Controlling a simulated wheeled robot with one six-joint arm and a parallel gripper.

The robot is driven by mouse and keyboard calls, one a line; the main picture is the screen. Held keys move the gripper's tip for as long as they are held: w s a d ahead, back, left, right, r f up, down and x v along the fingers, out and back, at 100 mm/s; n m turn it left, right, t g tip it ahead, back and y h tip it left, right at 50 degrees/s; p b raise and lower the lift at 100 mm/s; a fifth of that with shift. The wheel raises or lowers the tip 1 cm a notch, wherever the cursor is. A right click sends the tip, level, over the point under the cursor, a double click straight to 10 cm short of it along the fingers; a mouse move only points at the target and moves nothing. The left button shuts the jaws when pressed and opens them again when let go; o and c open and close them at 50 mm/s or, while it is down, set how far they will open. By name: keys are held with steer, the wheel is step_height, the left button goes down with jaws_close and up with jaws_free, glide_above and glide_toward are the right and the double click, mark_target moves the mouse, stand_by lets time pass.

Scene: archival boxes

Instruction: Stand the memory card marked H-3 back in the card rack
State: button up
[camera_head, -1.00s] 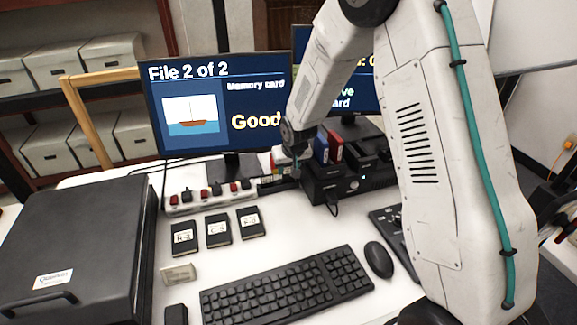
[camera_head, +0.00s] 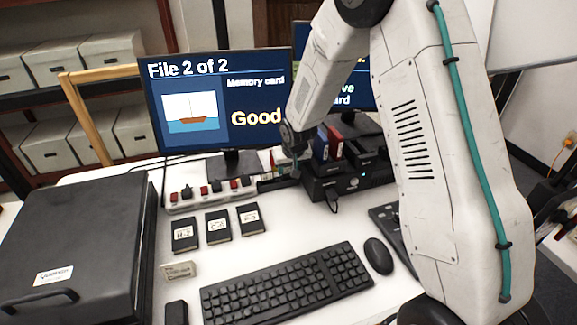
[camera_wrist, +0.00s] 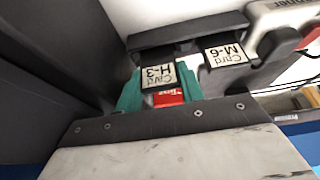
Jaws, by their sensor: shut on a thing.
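In the wrist view, the memory card marked H-3 (camera_wrist: 158,76) sits between the teal fingers of my gripper (camera_wrist: 160,92), which is shut on it. A red patch shows on the card below its label. A card marked M-6 (camera_wrist: 226,56) is right beside it. A dark bar (camera_wrist: 188,32), perhaps part of the card rack, runs along the far ends of both cards. I cannot tell whether H-3 is seated in it. In the head view, my gripper (camera_head: 296,168) is small and partly hidden, between the power strip and the black dock.
Three black cards (camera_head: 218,226) lie on the white desk. A power strip (camera_head: 210,196) is behind them. The black dock (camera_head: 345,180) holds blue and red items. A keyboard (camera_head: 288,286), mouse (camera_head: 378,256), monitor (camera_head: 215,100) and large black box (camera_head: 75,240) stand around.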

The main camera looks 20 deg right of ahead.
steer(key=shift+f, duration=0.25)
steer(key=o, duration=1.1)
steer(key=shift+a, duration=0.1)
steer(key=shift+d, duration=0.2)
steer(key=shift+r, duration=0.15)
steer(key=v, duration=0.7)
steer(key=shift+s+a+r, duration=0.15)
steer(key=shift+r, duration=0.05)
